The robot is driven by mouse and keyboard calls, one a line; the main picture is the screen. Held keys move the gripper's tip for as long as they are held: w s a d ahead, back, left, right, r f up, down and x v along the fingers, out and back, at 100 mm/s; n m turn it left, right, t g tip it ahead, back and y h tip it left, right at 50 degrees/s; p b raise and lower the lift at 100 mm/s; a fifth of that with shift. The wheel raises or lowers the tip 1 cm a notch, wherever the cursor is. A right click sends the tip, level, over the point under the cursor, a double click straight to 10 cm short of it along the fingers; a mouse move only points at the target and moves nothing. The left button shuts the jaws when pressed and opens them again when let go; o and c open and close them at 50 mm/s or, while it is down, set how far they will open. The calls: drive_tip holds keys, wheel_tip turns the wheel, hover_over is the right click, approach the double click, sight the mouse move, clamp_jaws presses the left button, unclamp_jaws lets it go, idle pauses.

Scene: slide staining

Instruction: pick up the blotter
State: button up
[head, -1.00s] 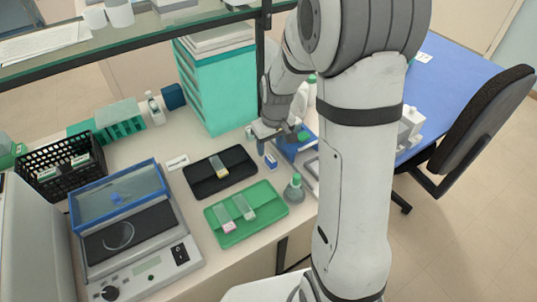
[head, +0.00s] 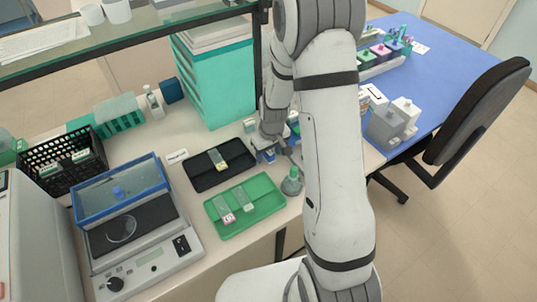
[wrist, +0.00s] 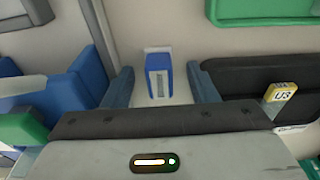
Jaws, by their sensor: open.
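A small blue and white upright block (wrist: 159,78), which I take to be the blotter, stands on the bench between my fingers in the wrist view. A pale tab shows along its far edge. In the head view a bit of blue (head: 269,156) shows under my gripper (head: 266,146), mostly hidden by it. In the wrist view my gripper (wrist: 160,72) is open, one finger on each side of the block, with gaps to both. I cannot tell how far its fingertips are above the bench.
The black tray (head: 205,181) with a slide lies just left of my gripper; the green tray (head: 262,207) with two slides lies in front. A green-topped bottle (head: 292,183) stands close to my arm. Blue and green items (wrist: 62,98) crowd the left finger in the wrist view.

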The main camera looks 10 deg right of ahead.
sight(269, 152)
drive_tip(key=c, duration=1.1)
drive_tip(key=shift+r, duration=0.1)
wheel_tip(269, 152, up, 10)
drive_tip(key=shift+f+b, duration=0.1)
drive_tip(key=shift+b, duration=0.8)
drive_tip(key=o, duration=0.4)
drive_tip(key=shift+c, duration=1.4)
